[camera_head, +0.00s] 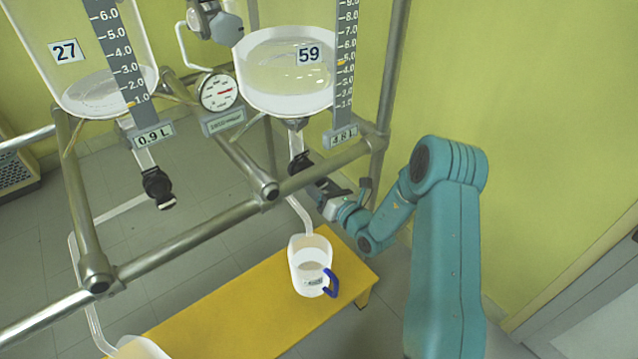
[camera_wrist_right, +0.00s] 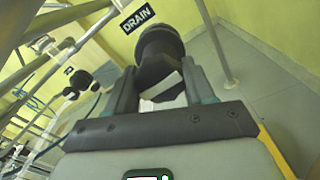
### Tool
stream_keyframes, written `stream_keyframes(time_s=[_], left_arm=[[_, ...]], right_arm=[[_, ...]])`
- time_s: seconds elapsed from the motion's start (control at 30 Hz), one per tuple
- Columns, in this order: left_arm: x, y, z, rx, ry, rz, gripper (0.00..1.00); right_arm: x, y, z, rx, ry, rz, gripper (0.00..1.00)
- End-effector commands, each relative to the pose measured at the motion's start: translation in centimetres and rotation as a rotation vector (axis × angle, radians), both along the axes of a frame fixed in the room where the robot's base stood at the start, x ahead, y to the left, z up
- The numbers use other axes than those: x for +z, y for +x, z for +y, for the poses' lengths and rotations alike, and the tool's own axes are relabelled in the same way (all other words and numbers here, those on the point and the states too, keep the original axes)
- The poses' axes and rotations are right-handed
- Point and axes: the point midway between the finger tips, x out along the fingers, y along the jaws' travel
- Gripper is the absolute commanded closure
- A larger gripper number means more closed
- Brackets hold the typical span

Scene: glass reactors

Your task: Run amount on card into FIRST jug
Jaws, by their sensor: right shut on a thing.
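The glass reactor marked 59 (camera_head: 285,75) holds clear liquid, with a level plate (camera_head: 340,136) that seems to read 4.8 L. Its black drain valve (camera_head: 302,163) sits below it. My right gripper (camera_head: 332,197) is at this valve; in the right wrist view its jaws (camera_wrist_right: 163,88) are shut on the black valve handle (camera_wrist_right: 160,45). A white jug (camera_head: 310,257) with a blue handle stands under the spout (camera_head: 303,217) with some liquid in it. A label on its front is too small to read. My left gripper is not in view. No readable amount card shows.
The reactor marked 27 (camera_head: 90,90), level plate 0.9 L (camera_head: 153,136), has its own black valve (camera_head: 158,187). A second vessel (camera_head: 138,349) is cut off at bottom left. Metal rails (camera_head: 190,240) cross above the yellow bench (camera_head: 225,318). A DRAIN sign (camera_wrist_right: 137,19) shows.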

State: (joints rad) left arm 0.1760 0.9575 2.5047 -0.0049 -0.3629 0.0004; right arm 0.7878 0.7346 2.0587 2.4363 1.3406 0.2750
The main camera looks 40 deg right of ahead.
Motion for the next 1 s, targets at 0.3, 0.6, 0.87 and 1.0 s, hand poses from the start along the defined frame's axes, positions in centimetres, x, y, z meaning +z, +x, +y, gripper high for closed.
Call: stream_keyframes(time_s=[0.3,0.6,0.87,1.0], left_arm=[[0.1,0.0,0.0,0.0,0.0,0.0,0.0],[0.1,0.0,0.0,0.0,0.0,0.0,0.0],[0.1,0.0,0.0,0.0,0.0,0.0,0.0],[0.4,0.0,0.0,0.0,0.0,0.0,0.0]], right_arm=[[-0.1,-0.1,0.0,-0.001,0.022,0.0,0.77],[-0.1,-0.1,0.0,-0.001,0.021,0.0,0.22],[-0.1,-0.1,0.0,-0.001,0.02,-0.001,0.22],[0.0,-1.2,0.1,0.0,0.02,0.0,0.22]])
